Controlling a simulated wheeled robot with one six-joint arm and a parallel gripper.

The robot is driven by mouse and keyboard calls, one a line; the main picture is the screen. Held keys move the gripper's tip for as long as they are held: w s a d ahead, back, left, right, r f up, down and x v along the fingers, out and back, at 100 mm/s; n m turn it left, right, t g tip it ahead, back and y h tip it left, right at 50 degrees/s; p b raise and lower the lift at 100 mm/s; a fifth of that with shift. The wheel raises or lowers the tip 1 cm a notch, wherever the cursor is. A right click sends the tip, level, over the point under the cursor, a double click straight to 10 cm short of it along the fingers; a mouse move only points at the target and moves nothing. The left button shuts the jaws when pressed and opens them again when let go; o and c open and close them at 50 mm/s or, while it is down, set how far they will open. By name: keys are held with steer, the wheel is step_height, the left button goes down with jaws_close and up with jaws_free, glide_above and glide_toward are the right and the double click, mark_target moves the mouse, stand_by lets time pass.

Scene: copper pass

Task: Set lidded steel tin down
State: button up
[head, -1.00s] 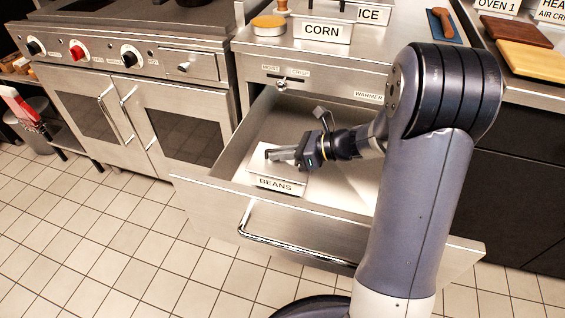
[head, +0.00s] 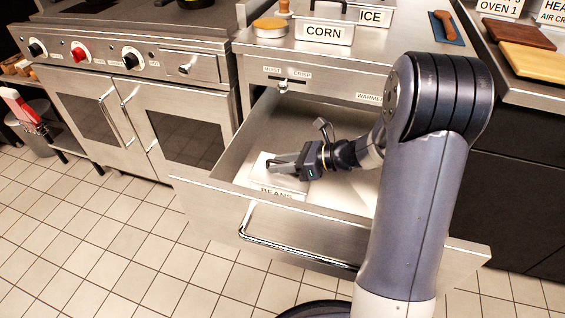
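The lidded steel tin, labelled BEANS (head: 257,172), is inside the open warmer drawer (head: 330,225), near its front left corner. The drawer's front wall hides the lower part of the tin's label. My gripper (head: 280,164) reaches in from the right and is shut on the handle at the top of the tin. The fingers cover most of the handle. I cannot tell whether the tin's base touches the drawer floor.
The drawer's right part is partly hidden by my arm. A CORN tin (head: 322,33) and an ICE tin (head: 376,16) stand on the counter above. A round wooden-topped item (head: 270,26) sits left of them. Cutting boards (head: 535,62) lie at the right.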

steer(key=shift+r, duration=0.1)
steer(key=shift+d+r, duration=0.15)
steer(key=p+v, duration=0.3)
steer(key=v, duration=0.8)
steer(key=shift+d, duration=0.3)
